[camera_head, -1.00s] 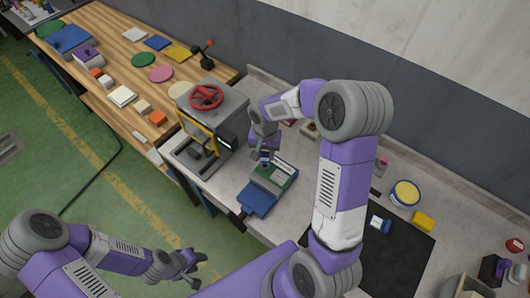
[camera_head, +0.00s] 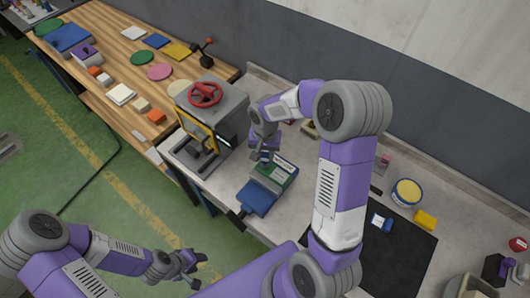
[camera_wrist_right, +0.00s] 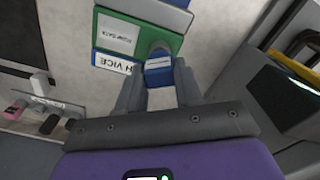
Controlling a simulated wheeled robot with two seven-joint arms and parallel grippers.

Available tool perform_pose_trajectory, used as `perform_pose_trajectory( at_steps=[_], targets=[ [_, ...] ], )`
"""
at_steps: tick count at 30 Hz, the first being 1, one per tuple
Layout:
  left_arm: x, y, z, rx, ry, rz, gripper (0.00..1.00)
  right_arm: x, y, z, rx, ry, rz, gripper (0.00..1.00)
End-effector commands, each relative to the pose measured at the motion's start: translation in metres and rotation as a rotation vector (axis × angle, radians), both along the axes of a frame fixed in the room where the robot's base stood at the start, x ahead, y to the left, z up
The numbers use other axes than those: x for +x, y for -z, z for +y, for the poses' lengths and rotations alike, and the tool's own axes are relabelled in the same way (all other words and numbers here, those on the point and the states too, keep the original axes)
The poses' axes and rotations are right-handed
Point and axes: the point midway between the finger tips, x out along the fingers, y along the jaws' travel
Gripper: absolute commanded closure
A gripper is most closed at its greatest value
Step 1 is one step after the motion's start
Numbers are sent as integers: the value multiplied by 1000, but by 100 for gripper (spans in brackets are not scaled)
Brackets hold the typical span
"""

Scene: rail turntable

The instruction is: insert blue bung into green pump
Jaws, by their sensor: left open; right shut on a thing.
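The green pump (camera_head: 284,170) sits in the blue vice (camera_head: 257,199) on the grey bench. In the right wrist view the pump (camera_wrist_right: 152,42) is a green block with a white label, just beyond the fingertips. My right gripper (camera_head: 266,156) is shut on the blue bung (camera_wrist_right: 158,65), which shows between its fingers (camera_wrist_right: 158,82) with a pale band across it. The bung is beside or above the pump's near edge; I cannot tell whether they touch. The pump's opening is not clearly visible. My left gripper (camera_head: 192,266) is open and empty, over the floor in front of the bench.
A grey press with a red handwheel (camera_head: 206,95) stands close left of the pump. A black mat (camera_head: 396,254) with a blue and white item (camera_head: 380,222) lies right of my right arm. A yellow-lidded tub (camera_head: 406,192) and a yellow block (camera_head: 424,220) stand behind it.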

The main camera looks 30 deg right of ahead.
Motion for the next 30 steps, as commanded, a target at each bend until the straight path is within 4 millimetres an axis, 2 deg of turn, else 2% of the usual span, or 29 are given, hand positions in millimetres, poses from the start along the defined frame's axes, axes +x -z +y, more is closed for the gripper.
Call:
perform_pose_trajectory(
  at_steps=[20,21,26,30],
  targets=[
    [0,17,0,0,0,0,57,0,18,0,0,-1,0,100],
    [0,16,0,0,0,0,57,0,17,0,0,-1,0,60],
    [0,15,0,0,0,0,57,0,17,0,0,0,0,36],
    [0,15,0,0,0,0,57,0,17,0,0,0,0,35]
  ],
)
